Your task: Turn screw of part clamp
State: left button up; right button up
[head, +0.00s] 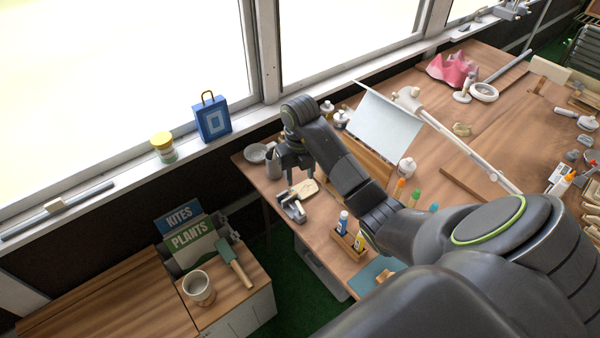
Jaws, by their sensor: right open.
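A small grey metal part clamp (293,209) sits near the left corner of the wooden workbench (325,230). A pale flat piece (304,190) lies right behind it; I cannot tell whether they touch. My right gripper (300,178) points down over the bench, just behind and above the clamp, with its fingers apart and nothing seen between them. The clamp's screw is too small to make out clearly. My left gripper is not in view.
A bowl (257,153) and a grey cup (273,163) stand left of my gripper. A tilted white board (383,127) stands behind my forearm. A small wooden holder (348,245) with bottles is at the front edge. A lower cabinet holds a mug (199,288).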

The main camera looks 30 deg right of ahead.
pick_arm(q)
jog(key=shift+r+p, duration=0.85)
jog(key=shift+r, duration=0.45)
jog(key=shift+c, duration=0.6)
